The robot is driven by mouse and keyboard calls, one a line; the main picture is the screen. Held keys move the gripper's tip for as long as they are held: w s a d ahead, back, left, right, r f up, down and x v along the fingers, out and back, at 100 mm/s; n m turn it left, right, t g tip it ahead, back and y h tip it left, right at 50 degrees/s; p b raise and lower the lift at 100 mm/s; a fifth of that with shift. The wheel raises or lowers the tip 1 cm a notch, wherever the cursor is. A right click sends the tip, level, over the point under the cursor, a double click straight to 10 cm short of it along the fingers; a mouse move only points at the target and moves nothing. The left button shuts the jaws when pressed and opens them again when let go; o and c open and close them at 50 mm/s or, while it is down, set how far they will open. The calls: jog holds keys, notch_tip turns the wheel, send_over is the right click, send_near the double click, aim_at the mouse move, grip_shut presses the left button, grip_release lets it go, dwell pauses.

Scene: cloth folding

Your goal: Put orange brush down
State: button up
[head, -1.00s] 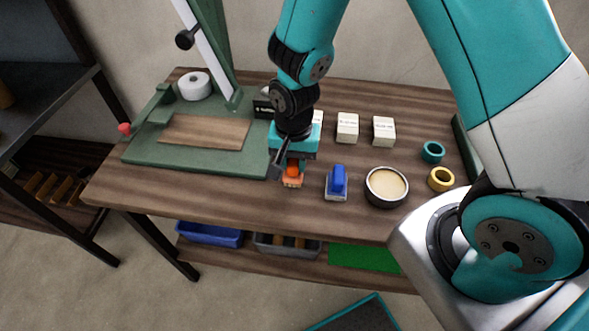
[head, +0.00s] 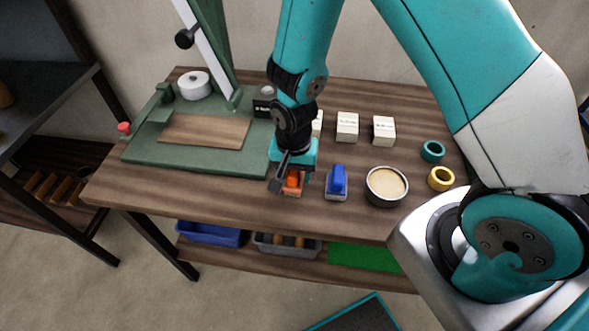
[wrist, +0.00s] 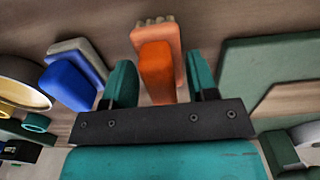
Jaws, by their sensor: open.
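The orange brush (head: 293,182) rests on the wooden table, left of the blue brush (head: 337,181). My gripper (head: 292,187) is directly over it, pointing down. In the wrist view the orange brush (wrist: 157,66) lies between the two teal fingers of my gripper (wrist: 161,82), which stand apart with a gap on each side. The blue brush (wrist: 72,78) shows to the left there. In the head view my gripper hides part of the orange brush.
A round tin (head: 386,186) stands right of the blue brush, with a teal ring (head: 432,152) and a yellow ring (head: 441,178) beyond. White boxes (head: 347,127) stand behind. A green machine base (head: 140,150) is on the left. The table front is clear.

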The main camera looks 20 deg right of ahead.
aim_at(293, 172)
notch_tip(293, 172, up, 14)
jog(key=n, duration=0.1)
jog(key=s+a+r+n+y, duration=0.4)
jog(key=s+r+n, duration=0.9)
jog(key=s+r, duration=0.1)
jog(key=shift+s, duration=0.9)
jog(key=shift+a, duration=0.1)
